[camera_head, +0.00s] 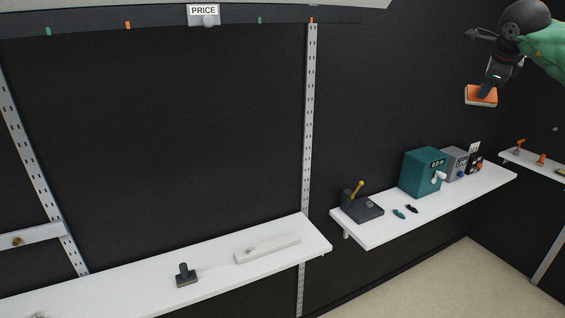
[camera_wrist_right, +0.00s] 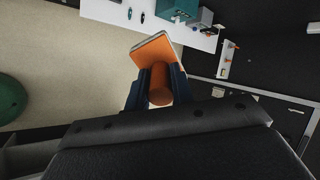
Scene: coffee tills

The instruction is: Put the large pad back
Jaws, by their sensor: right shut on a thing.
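The large pad is an orange block with an orange handle. In the head view the pad (camera_head: 481,96) hangs at the upper right, high above the right-hand shelf, below my right gripper (camera_head: 491,82). In the right wrist view the pad (camera_wrist_right: 150,48) is tilted, and its round handle (camera_wrist_right: 160,88) sits between the two fingers of my right gripper (camera_wrist_right: 158,78), which is shut on it. The pad touches no shelf. My left gripper is not in view.
The left white shelf (camera_head: 110,290) holds a dark tamper-like tool (camera_head: 185,275) and a long white block (camera_head: 267,249). The right shelf (camera_head: 375,235) holds a dark stand with a yellow lever (camera_head: 361,206), a teal box (camera_head: 422,172) and grey boxes. A far-right shelf (camera_head: 530,165) holds small orange-topped tools (camera_head: 541,159).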

